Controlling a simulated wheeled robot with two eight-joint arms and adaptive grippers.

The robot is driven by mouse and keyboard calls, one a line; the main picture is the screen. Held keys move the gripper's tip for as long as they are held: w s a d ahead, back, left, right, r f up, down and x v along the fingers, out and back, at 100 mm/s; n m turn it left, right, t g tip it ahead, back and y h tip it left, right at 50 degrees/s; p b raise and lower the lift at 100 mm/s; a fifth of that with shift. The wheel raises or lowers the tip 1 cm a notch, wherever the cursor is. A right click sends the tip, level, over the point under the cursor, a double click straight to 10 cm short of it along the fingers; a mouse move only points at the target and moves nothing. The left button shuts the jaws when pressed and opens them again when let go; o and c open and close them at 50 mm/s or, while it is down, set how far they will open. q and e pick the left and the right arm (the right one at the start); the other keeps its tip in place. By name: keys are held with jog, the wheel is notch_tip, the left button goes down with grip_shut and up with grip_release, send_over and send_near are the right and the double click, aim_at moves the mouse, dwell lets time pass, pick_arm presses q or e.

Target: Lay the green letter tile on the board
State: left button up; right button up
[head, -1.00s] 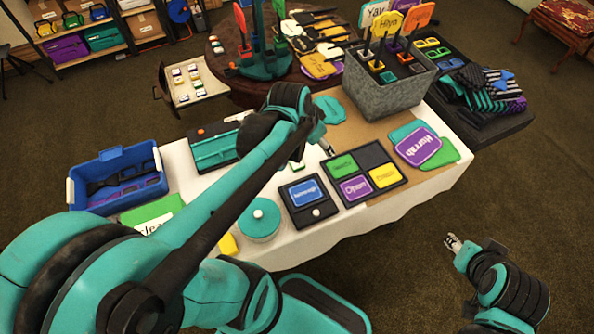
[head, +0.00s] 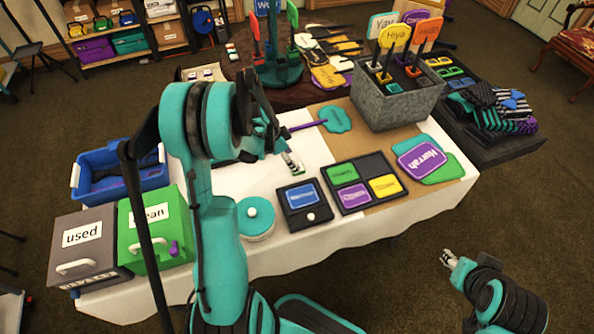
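A dark board (head: 374,164) on the table has four sections. A green tile (head: 341,176) is at its upper left, a purple tile (head: 354,197) at lower left and a yellow tile (head: 385,187) at lower right. The upper right section is bare. My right gripper (head: 447,258) hangs empty beyond the table's front edge.
Close by are a dark box with a blue label (head: 300,196), a teal round tin (head: 256,218) and a teal paddle (head: 335,119). A grey planter (head: 393,108) with signs stands behind. Grey and green bins (head: 155,227) and a blue crate (head: 116,174) are at left.

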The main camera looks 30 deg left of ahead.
pick_arm(q)
jog(key=b+x, duration=0.2)
jog(key=x, duration=0.2)
jog(key=shift+s+f, duration=0.1)
jog(key=shift+f, duration=0.25)
jog(key=shift+r, duration=0.1)
jog(key=c, duration=1.1)
jog(key=shift+c, duration=0.2)
